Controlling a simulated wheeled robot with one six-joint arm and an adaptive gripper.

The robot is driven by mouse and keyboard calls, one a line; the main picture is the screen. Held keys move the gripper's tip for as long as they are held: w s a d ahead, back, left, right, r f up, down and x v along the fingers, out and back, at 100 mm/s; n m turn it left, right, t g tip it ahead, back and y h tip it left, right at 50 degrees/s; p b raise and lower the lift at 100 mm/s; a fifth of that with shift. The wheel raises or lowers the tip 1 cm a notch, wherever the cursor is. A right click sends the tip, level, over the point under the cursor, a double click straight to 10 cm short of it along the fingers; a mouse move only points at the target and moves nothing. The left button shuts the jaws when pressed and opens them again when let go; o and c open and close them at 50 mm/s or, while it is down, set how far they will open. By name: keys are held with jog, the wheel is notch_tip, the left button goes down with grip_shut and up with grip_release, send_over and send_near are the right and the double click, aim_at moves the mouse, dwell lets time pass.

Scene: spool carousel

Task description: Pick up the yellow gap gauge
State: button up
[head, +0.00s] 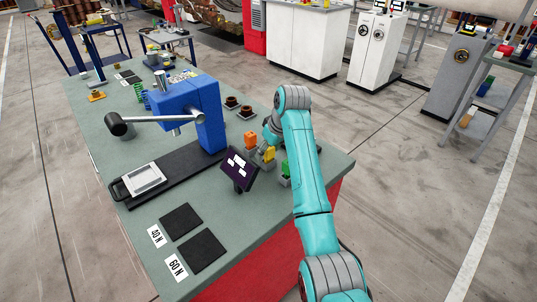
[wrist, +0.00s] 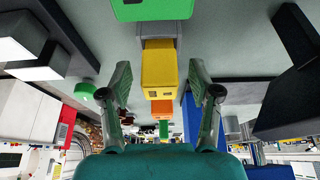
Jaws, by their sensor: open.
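The yellow gap gauge (head: 269,154) stands in a grey holder on the bench, between an orange gauge (head: 251,140) and a green gauge (head: 285,168). In the wrist view the yellow gauge (wrist: 158,72) shows between the two fingers of my gripper (wrist: 160,70). The fingers are open, with a gap on each side of it; I cannot tell how far they reach along it. The green gauge (wrist: 152,9) is at the top of the wrist view and the orange gauge (wrist: 161,108) lies beyond the yellow one. In the head view my arm hides most of the gripper.
A dark tablet screen (head: 238,169) stands just left of the gauges. A blue press (head: 202,112) with a long lever is farther left. Two dark pads (head: 181,221) lie near the bench's front left. Two brown round parts (head: 231,102) sit behind the gauges.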

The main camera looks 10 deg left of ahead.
jog(key=c, duration=1.1)
jog(key=shift+r, duration=0.1)
